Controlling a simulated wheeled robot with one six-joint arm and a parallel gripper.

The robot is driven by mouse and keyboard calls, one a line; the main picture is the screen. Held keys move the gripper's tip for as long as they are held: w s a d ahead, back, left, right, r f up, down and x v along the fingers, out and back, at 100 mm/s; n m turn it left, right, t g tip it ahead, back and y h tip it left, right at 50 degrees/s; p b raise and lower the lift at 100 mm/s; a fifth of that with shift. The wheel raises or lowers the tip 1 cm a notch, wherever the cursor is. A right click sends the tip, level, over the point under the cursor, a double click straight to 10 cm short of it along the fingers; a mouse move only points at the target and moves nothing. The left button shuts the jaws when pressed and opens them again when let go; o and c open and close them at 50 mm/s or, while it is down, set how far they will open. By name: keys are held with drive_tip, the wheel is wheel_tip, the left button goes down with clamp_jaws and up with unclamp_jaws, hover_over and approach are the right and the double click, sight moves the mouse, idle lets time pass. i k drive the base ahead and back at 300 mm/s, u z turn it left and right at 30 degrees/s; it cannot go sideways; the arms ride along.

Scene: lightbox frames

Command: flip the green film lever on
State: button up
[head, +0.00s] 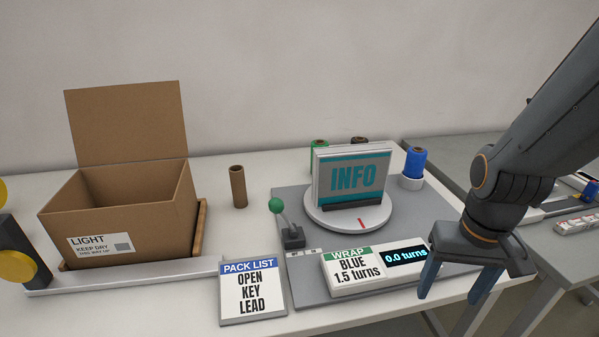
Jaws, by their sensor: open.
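The lever with a green ball knob (277,205) stands on a dark base at the left edge of the grey wrapping station. Its stick leans to the left, toward the box side. A green film roll (319,146) stands at the back, partly hidden behind the INFO sign. I cannot tell from this view whether the lever's tilt means on or off. My gripper (456,284) is open and empty, pointing down at the station's front right edge, well right of the lever and apart from it.
A turntable (343,217) bears the INFO sign (352,177). A blue film roll (414,162) is behind it. A WRAP panel (355,270) reads BLUE 1.5 turns; its display (405,255) reads 0.0 turns. An open box (125,215), cardboard tube (238,187) and PACK LIST card (252,293) stand left.

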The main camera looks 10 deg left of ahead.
sight(276, 205)
drive_tip(key=k, duration=0.9)
drive_tip(key=z, duration=0.9)
drive_tip(key=i, duration=0.65)
drive_tip(key=u, duration=2.15)
drive_tip(key=i, duration=0.5)
drive_tip(key=u, duration=0.05)
drive_tip(key=k, duration=0.35)
drive_tip(key=u, duration=0.05)
